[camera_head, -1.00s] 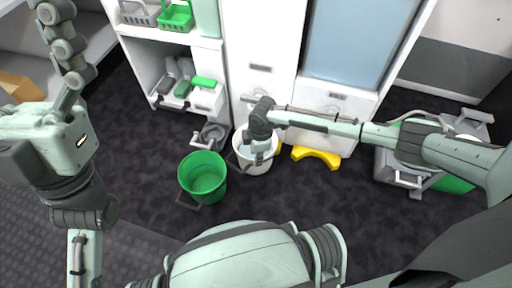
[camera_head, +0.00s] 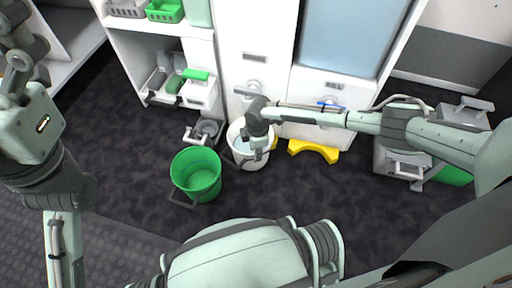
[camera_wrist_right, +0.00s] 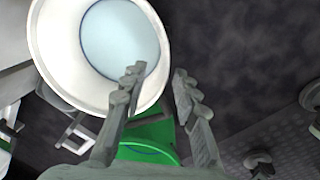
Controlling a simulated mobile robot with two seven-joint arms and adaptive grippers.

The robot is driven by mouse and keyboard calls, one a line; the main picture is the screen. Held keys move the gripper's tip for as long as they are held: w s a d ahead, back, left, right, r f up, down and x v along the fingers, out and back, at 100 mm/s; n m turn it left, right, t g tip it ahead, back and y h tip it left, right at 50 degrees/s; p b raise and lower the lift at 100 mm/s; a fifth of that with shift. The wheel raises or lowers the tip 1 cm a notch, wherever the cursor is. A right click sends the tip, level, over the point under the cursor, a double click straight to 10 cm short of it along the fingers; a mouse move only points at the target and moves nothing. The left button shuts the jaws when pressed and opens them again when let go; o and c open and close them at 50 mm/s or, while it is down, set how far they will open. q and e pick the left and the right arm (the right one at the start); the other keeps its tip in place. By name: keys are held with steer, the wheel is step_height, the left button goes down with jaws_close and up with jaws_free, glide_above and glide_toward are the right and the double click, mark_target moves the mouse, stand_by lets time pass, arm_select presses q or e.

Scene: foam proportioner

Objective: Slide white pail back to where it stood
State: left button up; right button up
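The white pail (camera_head: 238,134) stands upright on the dark floor in front of the white cabinet, with pale blue contents. In the right wrist view the pail (camera_wrist_right: 52,50) fills the upper left. My right gripper (camera_head: 259,153) is over the pail's right front side and hides part of it. In the wrist view its fingers (camera_wrist_right: 157,73) are spread apart, the left finger across the rim and the right finger past the pail's edge. Contact with the rim cannot be told. My left gripper (camera_head: 15,60) is at the upper left, partly cut off by the frame edge.
A green bucket (camera_head: 197,172) stands front left of the pail. A grey fitting (camera_head: 206,131) lies left of it, and a yellow piece (camera_head: 315,150) lies to its right. The cabinet (camera_head: 255,45) is close behind. Grey equipment (camera_head: 402,165) stands at the right. Floor in front is clear.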

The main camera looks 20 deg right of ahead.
steer(key=shift+w+f+b, duration=0.1)
steer(key=shift+f+b, duration=0.2)
steer(key=shift+f, duration=0.8)
jaws_close()
